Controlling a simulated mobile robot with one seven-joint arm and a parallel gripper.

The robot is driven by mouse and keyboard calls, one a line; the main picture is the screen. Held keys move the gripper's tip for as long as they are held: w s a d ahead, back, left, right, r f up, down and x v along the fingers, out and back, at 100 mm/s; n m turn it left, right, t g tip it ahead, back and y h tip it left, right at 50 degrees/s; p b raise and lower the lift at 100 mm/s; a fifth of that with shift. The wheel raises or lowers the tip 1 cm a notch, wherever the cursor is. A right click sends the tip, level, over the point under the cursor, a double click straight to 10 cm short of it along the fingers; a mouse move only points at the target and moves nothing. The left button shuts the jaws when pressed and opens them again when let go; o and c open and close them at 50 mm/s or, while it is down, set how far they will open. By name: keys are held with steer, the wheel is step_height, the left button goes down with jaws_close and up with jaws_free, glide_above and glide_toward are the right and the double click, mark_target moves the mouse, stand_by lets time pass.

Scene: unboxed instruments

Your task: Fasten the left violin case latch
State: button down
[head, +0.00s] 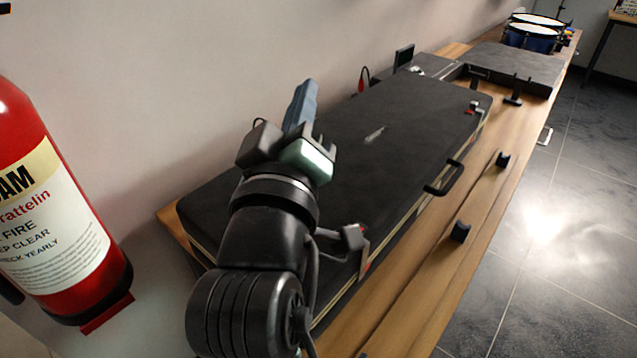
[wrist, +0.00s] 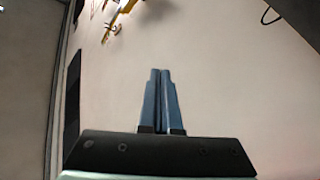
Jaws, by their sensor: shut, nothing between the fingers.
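The black violin case (head: 400,125) lies on a wooden bench in the head view, its lid down. A latch with a red part (head: 365,262) is on the front side near the left end, just right of my arm and partly hidden by it. Whether it is fastened cannot be made out. A second latch (head: 473,107) with red on it is near the right end. A black handle (head: 445,178) is between them. My gripper (head: 306,88) is shut and empty, raised over the left part of the case. Its blue-grey fingers also show closed together in the wrist view (wrist: 160,72).
A red fire extinguisher (head: 50,200) stands close at the left. Two black knobs (head: 461,231) are on the bench front. Another dark case (head: 515,65) and drums (head: 535,35) are farther along. The wall (wrist: 230,90) fills most of the wrist view. Tiled floor is open at the right.

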mark_target(326, 261)
steer(key=s+a+f+n+g+h+p, duration=0.1)
steer(key=s+f+n+g+p, duration=0.1)
steer(key=p, duration=0.5)
steer(key=s+a+f+n+g+h+p, duration=0.1)
steer(key=s+a+f+n+g+p, duration=0.1)
steer(key=f+n+g+p, duration=0.2)
steer(key=s+a+f+n+g+h+p, duration=0.1)
steer(key=s+f+n+g+p, duration=0.1)
steer(key=f+n+p, duration=0.3)
steer(key=shift+s+a+f+n+g+h+p, duration=0.2)
steer(key=shift+n+p, duration=0.65)
steer(key=shift+p, duration=0.7)
steer(key=shift+s+a+r+n+g+h+p, duration=0.1)
steer(key=shift+s+n+g+h+p, duration=0.15)
steer(key=shift+n+p, duration=0.95)
steer(key=s+d+n+g+h+p, duration=0.1)
steer(key=s+n+h+p, duration=0.1)
steer(key=s+n+p, duration=0.4)
steer(key=shift+s+f+p, duration=0.35)
steer(key=shift+s+p, duration=1)
steer(key=shift+s, duration=0.15)
steer(key=shift+w+d, duration=0.1)
